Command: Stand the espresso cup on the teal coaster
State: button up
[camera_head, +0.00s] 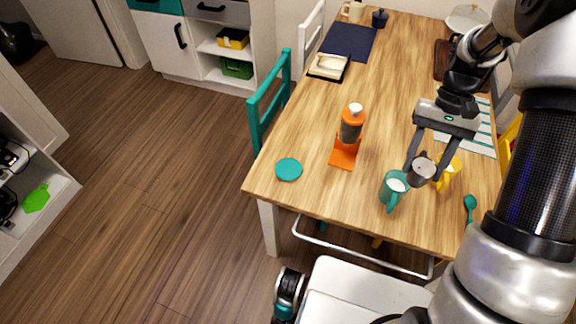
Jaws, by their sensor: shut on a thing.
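The teal coaster (288,169) is a flat round disc lying bare near the left front corner of the wooden table. My gripper (423,176) is over the right front part of the table and points down. It is shut on a small grey cup (421,172), which I take to be the espresso cup. The cup looks roughly upright, with its dark opening up. I cannot tell whether its base is clear of the table. The coaster is well to the left of the gripper.
A teal mug (393,189) stands just left of the held cup, and a yellow mug (449,174) just right. A teal spoon (470,205) lies at the right. The table front near the coaster is clear.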

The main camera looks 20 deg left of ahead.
aim_at(293, 170)
jog(key=j, duration=0.9)
jog(key=k+j, duration=0.1)
jog(key=j, duration=0.75)
